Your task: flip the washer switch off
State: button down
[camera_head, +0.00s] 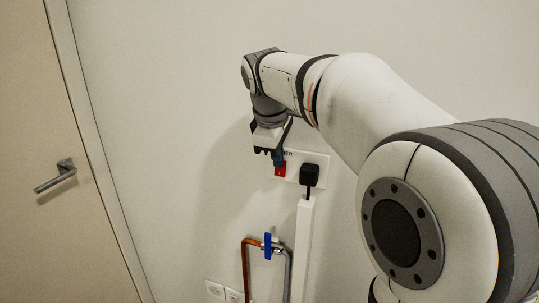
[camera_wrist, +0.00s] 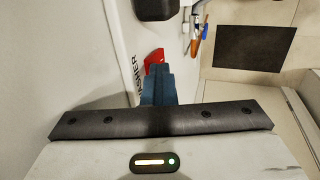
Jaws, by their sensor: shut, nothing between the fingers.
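The washer switch is a red rocker (camera_head: 280,169) on a white wall plate (camera_head: 314,163), at the plate's left part in the head view. The red rocker also shows in the wrist view (camera_wrist: 155,56), just beyond my fingertips, beside the lettering "WASHER". My gripper (camera_head: 277,160) is shut and empty, with its blue fingers (camera_wrist: 158,80) at the switch. The fingers hide part of the rocker. I cannot tell whether they touch it or which way it is tipped.
A black plug (camera_head: 309,174) sits in the plate right of the switch, above a white vertical cable duct (camera_head: 301,250). Below are a blue-handled valve (camera_head: 268,246) and a copper pipe (camera_head: 246,270). A door with a lever handle (camera_head: 56,176) is at left.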

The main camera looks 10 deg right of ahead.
jog(key=shift+w+d+r, duration=0.1)
jog(key=shift+d+r, duration=0.05)
jog(key=shift+r, duration=0.4)
jog(key=s+a+p+v, duration=0.1)
jog(key=p+v, duration=0.1)
jog(key=v, duration=0.9)
jog(key=shift+s+p, duration=0.3)
jog(key=shift+s, duration=0.2)
jog(key=shift+f, duration=0.1)
